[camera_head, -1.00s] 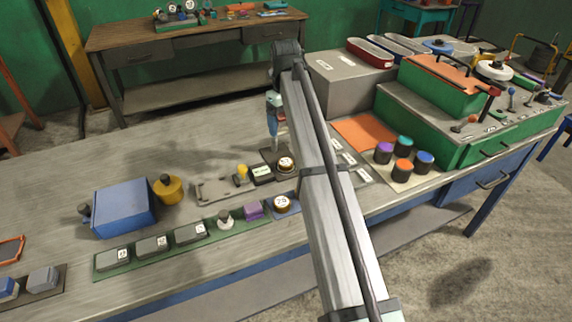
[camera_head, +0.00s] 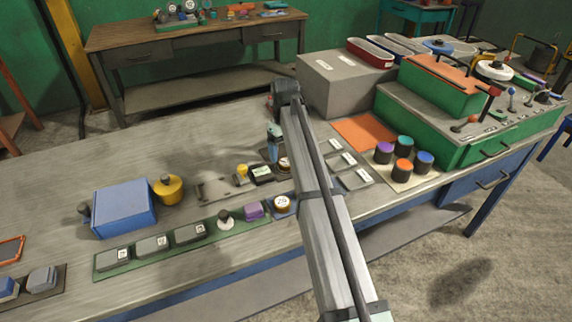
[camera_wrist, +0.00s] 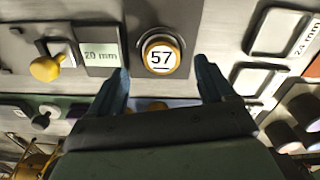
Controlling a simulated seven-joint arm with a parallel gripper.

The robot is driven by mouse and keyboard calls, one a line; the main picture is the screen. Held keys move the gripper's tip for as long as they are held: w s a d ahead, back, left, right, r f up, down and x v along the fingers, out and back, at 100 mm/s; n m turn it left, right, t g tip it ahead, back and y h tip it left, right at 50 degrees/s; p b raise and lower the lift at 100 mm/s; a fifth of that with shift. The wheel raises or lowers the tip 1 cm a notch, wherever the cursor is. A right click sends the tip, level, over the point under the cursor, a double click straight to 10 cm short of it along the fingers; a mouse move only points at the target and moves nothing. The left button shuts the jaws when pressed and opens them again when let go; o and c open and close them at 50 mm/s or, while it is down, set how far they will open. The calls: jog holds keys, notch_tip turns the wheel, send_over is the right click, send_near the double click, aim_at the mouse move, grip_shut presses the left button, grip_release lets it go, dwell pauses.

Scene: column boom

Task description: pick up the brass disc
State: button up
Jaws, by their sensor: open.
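A round brass-rimmed disc with a white face marked 57 (camera_wrist: 161,54) lies on a dark plate. In the head view this disc (camera_head: 285,164) is partly hidden by my arm. My gripper (camera_wrist: 162,70) is open above the table, with one finger to each side of the disc in the wrist view. The disc sits slightly beyond the fingertips, and I see no contact. In the head view my gripper (camera_head: 273,155) is just left of the disc. A second brass-rimmed disc (camera_head: 281,202) sits on a blue base at the green strip's right end.
A yellow knob (camera_wrist: 46,68) and a 20 mm block (camera_wrist: 98,48) stand left of the disc. Grey labelled plates (camera_head: 342,160) lie to the right, with several coloured-topped cylinders (camera_head: 403,167) beyond. A blue box (camera_head: 124,207) stands left.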

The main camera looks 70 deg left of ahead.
aim_at(286, 162)
notch_tip(286, 162, down, 4)
jog(key=shift+w+d, duration=0.1)
jog(key=shift+w, duration=0.05)
jog(key=shift+c, duration=0.4)
jog(key=c, duration=1.4)
jog(key=shift+r, duration=5.1)
jog(key=shift+c, duration=0.2)
